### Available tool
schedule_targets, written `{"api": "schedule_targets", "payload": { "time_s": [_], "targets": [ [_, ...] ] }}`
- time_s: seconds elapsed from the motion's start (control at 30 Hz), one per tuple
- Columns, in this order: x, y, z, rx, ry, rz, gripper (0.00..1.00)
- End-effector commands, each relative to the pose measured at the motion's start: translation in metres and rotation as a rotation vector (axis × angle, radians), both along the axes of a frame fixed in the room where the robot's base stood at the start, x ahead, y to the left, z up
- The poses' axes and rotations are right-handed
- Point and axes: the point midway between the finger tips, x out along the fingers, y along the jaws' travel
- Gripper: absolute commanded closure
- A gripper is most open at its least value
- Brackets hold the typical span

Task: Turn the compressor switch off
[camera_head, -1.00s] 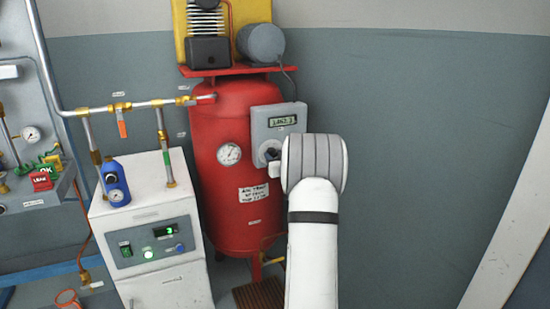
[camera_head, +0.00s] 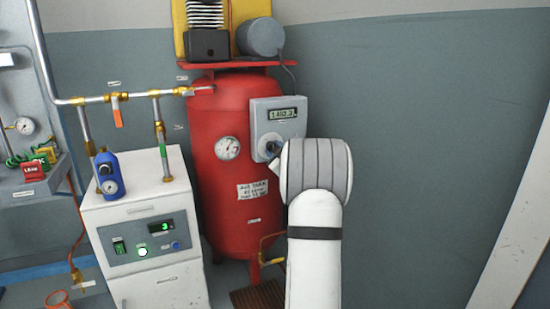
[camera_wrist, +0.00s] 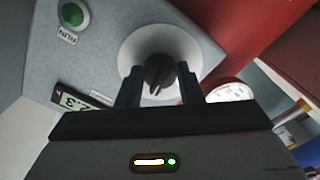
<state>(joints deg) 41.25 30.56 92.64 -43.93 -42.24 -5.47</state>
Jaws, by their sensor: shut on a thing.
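The compressor switch is a black rotary knob (camera_wrist: 160,72) on a pale round plate (camera_wrist: 190,45), on the front of a grey control box (camera_head: 262,122). My gripper (camera_wrist: 160,86) is shut on the knob, with one dark finger on each side of it in the wrist view. A green RUN lamp (camera_wrist: 73,14) and part of the box's display (camera_wrist: 80,100) show in the wrist view.
The box is on a red air tank (camera_head: 228,175) with a gauge (camera_head: 228,148). The wall on the right is clear.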

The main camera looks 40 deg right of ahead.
Motion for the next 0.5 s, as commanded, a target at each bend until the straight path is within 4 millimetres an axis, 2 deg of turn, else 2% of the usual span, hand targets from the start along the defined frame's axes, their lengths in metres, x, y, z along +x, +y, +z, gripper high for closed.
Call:
{"api": "schedule_targets", "payload": {
  "time_s": [0.2,0.5],
  "targets": [
    [-0.0009,-0.0019,-0.0013,-0.16,0.036,-0.004,0.89],
    [-0.001,-0.0023,0.0003,-0.297,0.07,-0.004,0.89]
  ]
}}
